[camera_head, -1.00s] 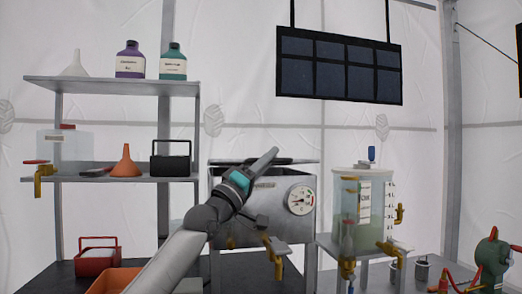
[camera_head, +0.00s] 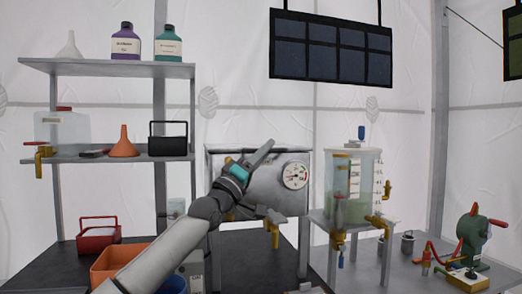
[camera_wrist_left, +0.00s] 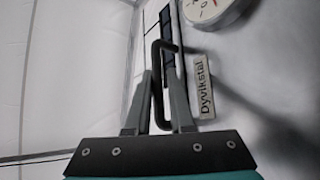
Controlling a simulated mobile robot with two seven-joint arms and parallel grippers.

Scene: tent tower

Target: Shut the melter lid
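The melter (camera_head: 265,190) is a grey metal box with a round dial on its front, left of the clear tank. Its lid (camera_head: 285,150) shows edge-on as a thin line along the top and looks nearly flat. Whether it is fully seated I cannot tell. My left gripper (camera_head: 262,152) is at the melter's upper front, hiding part of it. In the left wrist view a dark bent handle (camera_wrist_left: 157,95) lies between the narrowly spaced fingers (camera_wrist_left: 160,80), which look shut on it. A "Dyvikstal" plate (camera_wrist_left: 205,88) is beside it. My right gripper is not in view.
A brass tap (camera_head: 273,230) sticks out below the melter. The clear tank (camera_head: 352,185) stands close on the right. Shelves (camera_head: 105,66) with bottles stand on the left. An orange bin (camera_head: 112,262) and a red carrier (camera_head: 97,236) are at lower left.

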